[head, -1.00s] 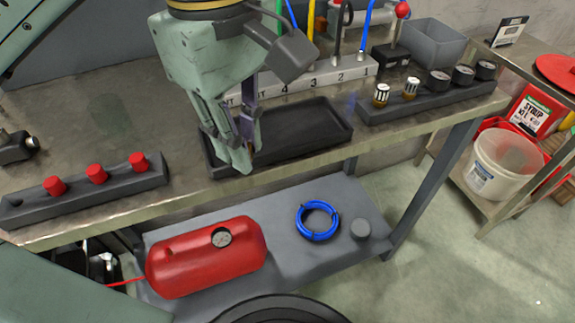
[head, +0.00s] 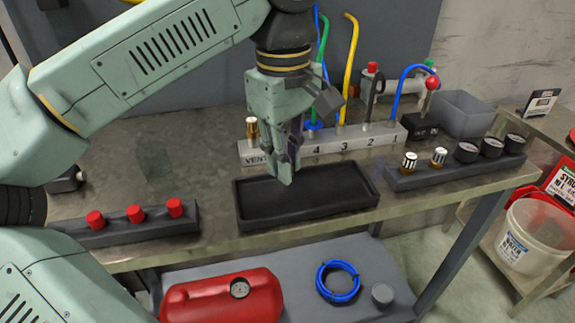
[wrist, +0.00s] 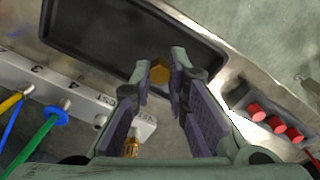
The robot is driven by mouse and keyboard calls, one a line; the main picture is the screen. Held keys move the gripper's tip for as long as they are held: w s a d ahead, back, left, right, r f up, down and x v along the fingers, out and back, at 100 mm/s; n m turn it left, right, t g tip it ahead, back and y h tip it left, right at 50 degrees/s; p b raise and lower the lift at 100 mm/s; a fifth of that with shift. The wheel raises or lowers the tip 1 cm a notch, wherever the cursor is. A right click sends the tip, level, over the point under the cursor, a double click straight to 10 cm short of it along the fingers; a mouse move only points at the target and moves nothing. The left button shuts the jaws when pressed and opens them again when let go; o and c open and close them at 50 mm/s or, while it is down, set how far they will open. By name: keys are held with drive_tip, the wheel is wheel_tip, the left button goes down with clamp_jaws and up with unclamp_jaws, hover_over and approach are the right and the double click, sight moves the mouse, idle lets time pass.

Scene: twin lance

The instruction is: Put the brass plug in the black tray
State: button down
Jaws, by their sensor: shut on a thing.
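My gripper (head: 287,178) is shut on the brass plug. The plug shows as a small hexagonal brass piece (wrist: 159,72) between the fingertips in the wrist view; the fingers hide it in the head view. The black tray (head: 320,203) is shallow and empty, lying on the bench. In the head view the fingertips overlap the tray's back part, pointing down; their exact height is unclear. In the wrist view the tray (wrist: 100,30) lies beyond the fingertips, to the upper left, and the plug overlaps its edge.
Behind the tray is a grey numbered manifold (head: 335,143) with coloured hoses and a brass fitting (head: 251,128) at its VENT end. A rack with red caps (head: 135,222) lies left. A rack with gauges and brass-based fittings (head: 460,169) lies right.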

drive_tip(key=shift+w, duration=0.4)
drive_tip(key=shift+w+f+p, duration=0.15)
drive_tip(key=shift+f+p, duration=0.05)
drive_tip(key=shift+f, duration=0.7)
drive_tip(key=shift+w+f+p, duration=0.1)
drive_tip(key=shift+f+p, duration=0.05)
drive_tip(key=shift+f, duration=0.75)
drive_tip(key=shift+f, duration=0.25)
drive_tip(key=c, duration=1.6)
unclamp_jaws()
drive_tip(key=shift+o, duration=0.2)
drive_tip(key=shift+r, duration=0.1)
wheel_tip(320, 180, up, 12)
drive_tip(key=shift+r, duration=0.15)
drive_tip(key=shift+s+a, duration=0.1)
